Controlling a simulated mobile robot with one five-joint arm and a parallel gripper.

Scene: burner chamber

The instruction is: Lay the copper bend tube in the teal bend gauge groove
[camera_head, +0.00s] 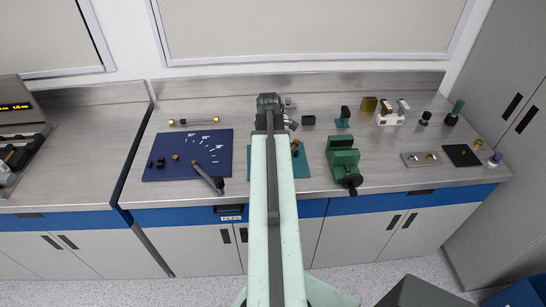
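A flat teal plate (302,169) lies on the bench, mostly hidden behind my arm; I cannot make out a groove on it. A small copper-brass piece (295,144) shows at its upper edge beside my arm, too small to tell whether it is the bend tube. A thin rod with brass ends (193,121) lies farther back left. My gripper (291,124) is at the far end of my arm, over or near the teal plate's back edge. Its fingers are largely hidden, so its opening and any held thing do not show.
A dark blue board (160,146) with white angle marks, a hinged arm and small pegs lies left. A green vise (343,160) stands right of the teal plate.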

